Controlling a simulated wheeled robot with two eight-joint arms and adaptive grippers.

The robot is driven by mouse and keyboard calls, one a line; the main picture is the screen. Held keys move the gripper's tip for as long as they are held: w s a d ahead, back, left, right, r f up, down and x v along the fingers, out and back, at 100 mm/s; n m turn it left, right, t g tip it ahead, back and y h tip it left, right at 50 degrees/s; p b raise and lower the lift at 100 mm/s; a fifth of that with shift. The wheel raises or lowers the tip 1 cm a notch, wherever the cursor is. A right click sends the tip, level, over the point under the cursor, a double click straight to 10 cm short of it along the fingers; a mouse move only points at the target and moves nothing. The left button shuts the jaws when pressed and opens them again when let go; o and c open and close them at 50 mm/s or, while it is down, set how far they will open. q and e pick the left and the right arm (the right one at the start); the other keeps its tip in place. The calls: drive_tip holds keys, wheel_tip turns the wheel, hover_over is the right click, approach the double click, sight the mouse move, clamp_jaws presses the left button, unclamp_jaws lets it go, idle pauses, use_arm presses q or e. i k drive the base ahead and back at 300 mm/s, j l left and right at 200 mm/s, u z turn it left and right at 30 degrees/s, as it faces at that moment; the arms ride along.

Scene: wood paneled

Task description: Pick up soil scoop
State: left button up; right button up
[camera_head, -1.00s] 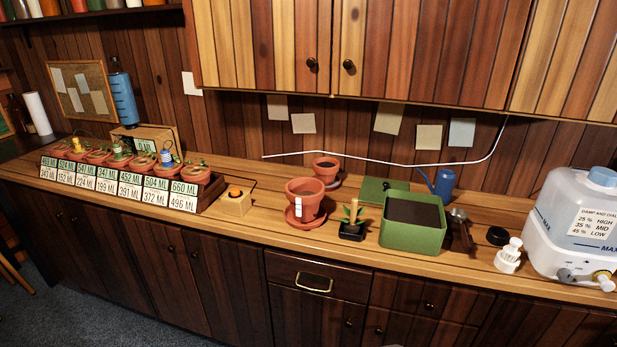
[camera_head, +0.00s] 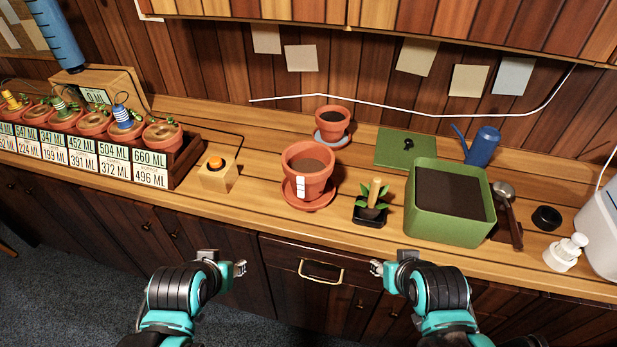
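The soil scoop (camera_head: 504,194) has a rounded metal head at the top and rests on a dark wooden stand (camera_head: 515,234) on the counter. It is just right of the green soil box (camera_head: 448,229). My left gripper (camera_head: 232,266) and my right gripper (camera_head: 385,266) are both in front of the counter's front edge, apart from everything on it. Neither appears to hold anything. Their fingers are too small and angled to tell whether they are open. The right gripper is left of the scoop and nearer to me.
A small potted plant (camera_head: 371,211) and a terracotta pot (camera_head: 307,166) stand left of the soil box. A green lid (camera_head: 390,153) and blue watering can (camera_head: 482,147) are behind. A black ring (camera_head: 546,218) and white bottle (camera_head: 565,254) crowd the scoop's right.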

sight(501, 191)
drive_tip(key=z, duration=0.4)
drive_tip(key=k+j+z, duration=0.1)
drive_tip(key=z, duration=0.25)
drive_tip(key=k+z, duration=0.1)
drive_tip(key=z, duration=0.3)
drive_tip(key=k+z, duration=0.1)
drive_tip(key=z, duration=0.25)
